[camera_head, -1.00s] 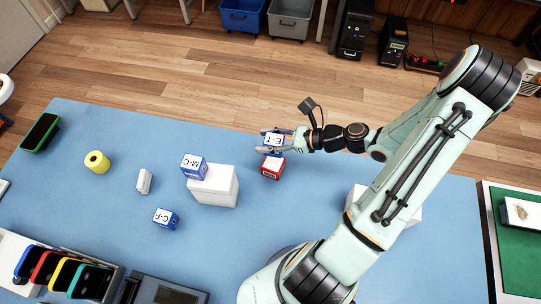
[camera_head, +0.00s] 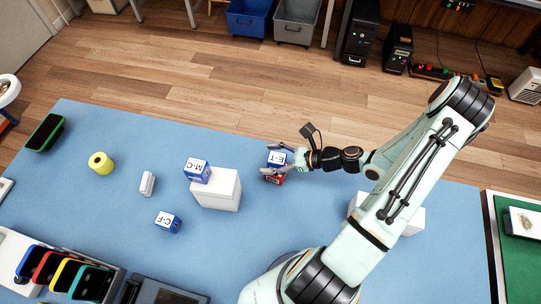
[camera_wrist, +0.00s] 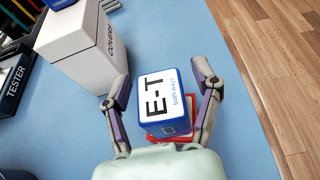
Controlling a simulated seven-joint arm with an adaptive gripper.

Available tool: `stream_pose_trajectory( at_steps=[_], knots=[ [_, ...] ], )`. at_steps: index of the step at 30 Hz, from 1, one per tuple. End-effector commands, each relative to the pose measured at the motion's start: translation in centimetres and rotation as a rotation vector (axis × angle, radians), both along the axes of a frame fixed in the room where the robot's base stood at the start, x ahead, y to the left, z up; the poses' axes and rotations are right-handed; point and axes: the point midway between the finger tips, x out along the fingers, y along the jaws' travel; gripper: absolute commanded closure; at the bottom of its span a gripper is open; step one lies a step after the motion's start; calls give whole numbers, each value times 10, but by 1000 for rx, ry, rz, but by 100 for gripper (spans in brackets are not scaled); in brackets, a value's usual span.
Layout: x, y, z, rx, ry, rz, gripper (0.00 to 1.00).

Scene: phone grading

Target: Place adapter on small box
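The blue and white adapter marked E-T (camera_head: 277,158) sits on a small red box (camera_head: 274,179). In the wrist view the adapter (camera_wrist: 160,100) lies between my fingers, its printed white face towards the camera, and only a red edge of the box (camera_wrist: 172,138) shows beneath it. My gripper (camera_head: 277,159) is around the adapter, one finger on each side. In the wrist view my gripper (camera_wrist: 162,75) is open, with narrow gaps of blue mat between the fingers and the adapter. The contact between adapter and red box is mostly hidden.
A white box (camera_head: 218,192) with a blue M-C box (camera_head: 197,171) on top stands left of my gripper. A blue C-F box (camera_head: 168,222), a small white piece (camera_head: 147,184) and a yellow roll (camera_head: 101,163) lie further left. The mat between is clear.

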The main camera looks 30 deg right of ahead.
Motion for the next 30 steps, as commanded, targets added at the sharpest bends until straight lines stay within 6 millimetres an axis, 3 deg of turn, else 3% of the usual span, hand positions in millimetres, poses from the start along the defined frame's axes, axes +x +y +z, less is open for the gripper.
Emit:
stream_pose_trajectory(
  at_steps=[8, 21, 30],
  knots=[
    [-1, -1, 4, 0, 1, -1, 37],
    [-60, -61, 38, -3, 1, -5, 37],
    [-79, -79, 49, 0, 0, 0, 37]
  ],
)
